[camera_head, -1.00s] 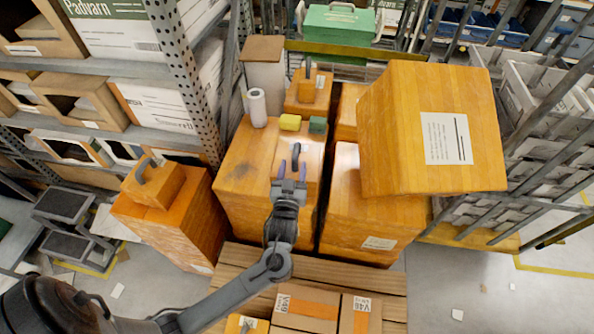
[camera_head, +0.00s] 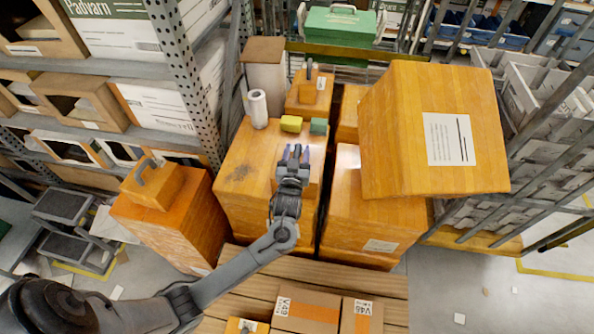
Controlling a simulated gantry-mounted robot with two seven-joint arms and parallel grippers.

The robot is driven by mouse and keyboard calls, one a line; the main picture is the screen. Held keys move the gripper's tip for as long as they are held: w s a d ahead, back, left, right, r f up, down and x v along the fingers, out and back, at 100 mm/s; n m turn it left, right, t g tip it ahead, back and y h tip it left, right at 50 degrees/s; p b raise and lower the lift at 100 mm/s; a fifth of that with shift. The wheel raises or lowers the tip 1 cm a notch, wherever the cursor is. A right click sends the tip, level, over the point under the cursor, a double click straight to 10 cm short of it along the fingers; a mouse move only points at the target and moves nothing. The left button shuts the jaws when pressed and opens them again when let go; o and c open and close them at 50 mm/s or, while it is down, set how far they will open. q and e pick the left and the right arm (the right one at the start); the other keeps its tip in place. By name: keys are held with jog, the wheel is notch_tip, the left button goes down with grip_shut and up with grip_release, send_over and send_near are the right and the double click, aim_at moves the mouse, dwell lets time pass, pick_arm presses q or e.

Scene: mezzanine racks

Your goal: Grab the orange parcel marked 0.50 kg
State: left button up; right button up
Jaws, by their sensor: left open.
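My left gripper (camera_head: 294,153) is open over a small orange parcel (camera_head: 316,168) on top of a large orange box (camera_head: 243,178). Its two bluish-purple fingertips lie on either side of the parcel's dark handle, which the gripper mostly hides. I cannot tell whether they touch it. Other small orange parcels with handles stand at the left (camera_head: 153,186), at the back (camera_head: 309,92) and at the bottom edge (camera_head: 238,326). I cannot read a weight of 0.50 kg on any of them. My right gripper is not in view.
A white roll (camera_head: 257,108), a yellow block (camera_head: 291,123) and a green block (camera_head: 318,126) stand just behind the gripper. A large tilted orange box (camera_head: 410,150) rises to the right. Labelled cartons (camera_head: 306,309) lie in front on wooden slats. A metal rack (camera_head: 190,90) stands left.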

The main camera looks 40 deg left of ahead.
pick_arm(q)
jog(key=shift+c, duration=0.5)
grip_shut()
jog(key=shift+r, duration=0.1)
dwell(0.7)
